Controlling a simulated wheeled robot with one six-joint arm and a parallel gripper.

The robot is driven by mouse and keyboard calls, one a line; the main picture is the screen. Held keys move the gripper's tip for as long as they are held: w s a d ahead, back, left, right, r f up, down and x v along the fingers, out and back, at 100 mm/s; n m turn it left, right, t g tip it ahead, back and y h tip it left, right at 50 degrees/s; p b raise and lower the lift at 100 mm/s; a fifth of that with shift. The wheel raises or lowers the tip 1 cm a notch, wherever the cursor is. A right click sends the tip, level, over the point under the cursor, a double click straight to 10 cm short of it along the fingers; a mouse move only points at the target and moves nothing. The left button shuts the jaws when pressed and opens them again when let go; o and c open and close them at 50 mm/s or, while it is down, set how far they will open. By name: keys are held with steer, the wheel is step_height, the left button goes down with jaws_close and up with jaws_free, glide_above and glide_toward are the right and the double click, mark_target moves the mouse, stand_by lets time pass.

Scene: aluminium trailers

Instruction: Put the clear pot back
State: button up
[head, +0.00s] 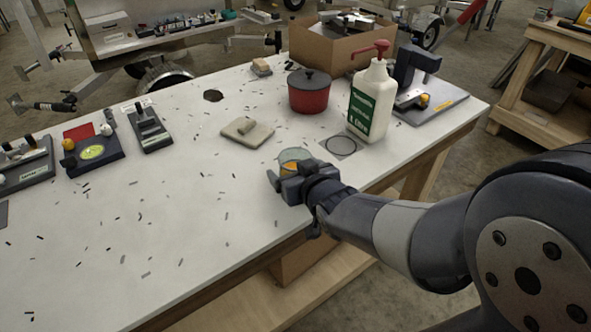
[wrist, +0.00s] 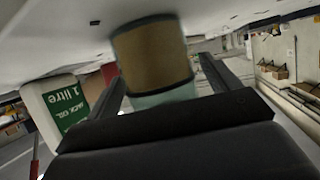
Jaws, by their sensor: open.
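The clear pot (head: 292,156), see-through with an orange-brown content or band, is at the bench's near side. My gripper (head: 286,174) is right at it and partly hides its lower part. In the wrist view the pot (wrist: 152,58) sits between my two open fingers, with a little room beside it. I cannot tell whether either finger touches it. A square marker with a dark ring outline (head: 341,146) lies empty on the bench, to the right of the pot and just in front of the white bottle.
The white bottle (head: 370,103) with a red pump stands behind the ring marker. A red lidded pot (head: 309,93), a beige pad (head: 247,131) and a cardboard box (head: 340,46) are farther back. Small dark bits are scattered over the bench (head: 190,220); its left front is otherwise clear.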

steer(key=shift+s+r, duration=0.15)
steer(key=shift+r, duration=0.15)
steer(key=p+v, duration=0.5)
steer(key=v, duration=0.6)
steer(key=shift+s+d, duration=0.2)
steer(key=shift+s, duration=0.05)
